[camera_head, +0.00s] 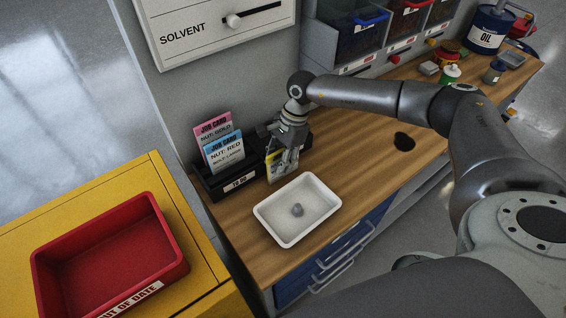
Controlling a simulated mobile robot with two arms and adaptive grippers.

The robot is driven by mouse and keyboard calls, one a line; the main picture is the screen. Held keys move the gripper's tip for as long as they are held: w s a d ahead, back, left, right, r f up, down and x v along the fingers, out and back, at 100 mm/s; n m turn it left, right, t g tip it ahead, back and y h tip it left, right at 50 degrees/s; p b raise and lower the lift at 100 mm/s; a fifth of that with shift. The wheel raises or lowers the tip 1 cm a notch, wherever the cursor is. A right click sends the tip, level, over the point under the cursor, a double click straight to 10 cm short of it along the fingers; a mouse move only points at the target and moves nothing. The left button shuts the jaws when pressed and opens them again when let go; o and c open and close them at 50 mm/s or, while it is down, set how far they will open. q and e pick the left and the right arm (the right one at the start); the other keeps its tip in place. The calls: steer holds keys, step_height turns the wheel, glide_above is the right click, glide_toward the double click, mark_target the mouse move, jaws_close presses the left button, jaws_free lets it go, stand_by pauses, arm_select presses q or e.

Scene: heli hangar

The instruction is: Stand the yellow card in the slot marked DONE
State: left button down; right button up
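The yellow card (272,168) is upright and slightly tilted at the fingertips of my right gripper (284,146), which is shut on it. The card is at the right part of the black card rack (216,188), overlapping its front in the picture. I cannot tell whether its lower edge is inside a slot. The rack's left part carries a TO DO label (240,182). No DONE label is readable; that end of the rack is mostly hidden behind the gripper and card. My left gripper is not in view.
A pink job card (212,127) and a blue job card (224,152) stand in the rack's left part. A white tray (262,213) with a small grey part (296,209) lies in front. A red bin (170,236) sits on a yellow cabinet.

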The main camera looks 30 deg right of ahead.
steer(key=shift+f+b, duration=0.25)
steer(key=shift+b, duration=0.05)
stand_by(0.4)
jaws_close()
